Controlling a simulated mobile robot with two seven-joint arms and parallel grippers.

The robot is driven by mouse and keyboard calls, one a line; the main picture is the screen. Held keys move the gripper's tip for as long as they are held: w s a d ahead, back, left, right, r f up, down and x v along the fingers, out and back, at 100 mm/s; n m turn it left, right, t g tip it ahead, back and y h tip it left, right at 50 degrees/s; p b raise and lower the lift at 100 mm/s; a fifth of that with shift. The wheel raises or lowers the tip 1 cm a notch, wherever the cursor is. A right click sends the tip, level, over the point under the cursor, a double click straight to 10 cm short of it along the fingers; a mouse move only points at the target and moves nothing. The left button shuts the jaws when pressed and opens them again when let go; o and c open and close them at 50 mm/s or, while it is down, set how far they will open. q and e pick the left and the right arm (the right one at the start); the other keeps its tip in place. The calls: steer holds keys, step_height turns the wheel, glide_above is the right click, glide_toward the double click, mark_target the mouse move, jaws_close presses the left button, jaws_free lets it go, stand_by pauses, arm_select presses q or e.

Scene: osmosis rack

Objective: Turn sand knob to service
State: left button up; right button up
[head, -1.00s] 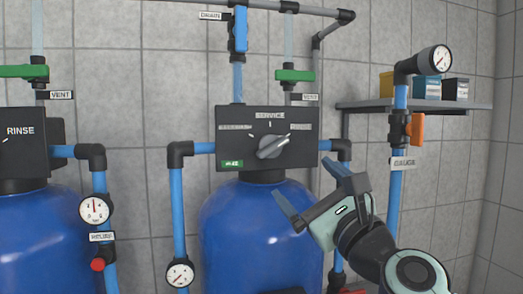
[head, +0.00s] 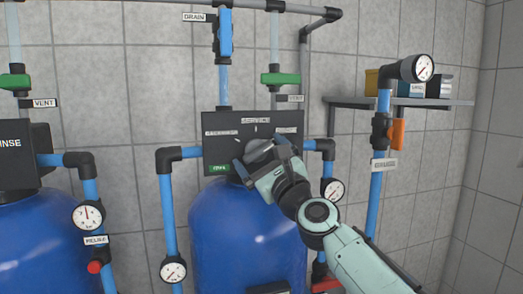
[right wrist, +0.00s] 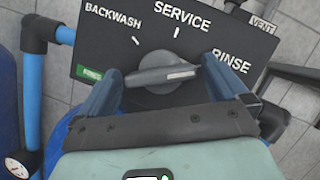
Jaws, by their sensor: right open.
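The grey sand knob (head: 259,147) sits on the black panel (head: 215,127) above the middle blue tank. In the right wrist view the knob (right wrist: 165,72) has a bar handle lying nearly level, its right end towards the RINSE label (right wrist: 231,61). The SERVICE label (right wrist: 182,18) is above it and BACKWASH (right wrist: 112,15) is at upper left. My right gripper (head: 259,156) is open at the knob. In the right wrist view its fingers (right wrist: 162,70) stand on either side of the handle. I cannot tell whether they touch it. My left gripper is out of view.
A blue pipe (head: 168,215) with a gauge (head: 173,271) runs left of the middle blue tank (head: 235,225). Another tank (head: 40,250) stands at far left. At right are a gauge pipe (head: 376,205) with an orange handle (head: 397,134) and a shelf (head: 440,102).

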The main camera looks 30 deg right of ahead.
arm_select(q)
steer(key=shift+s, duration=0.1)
arm_select(e)
steer(key=shift+s, duration=0.1)
steer(key=c, duration=1)
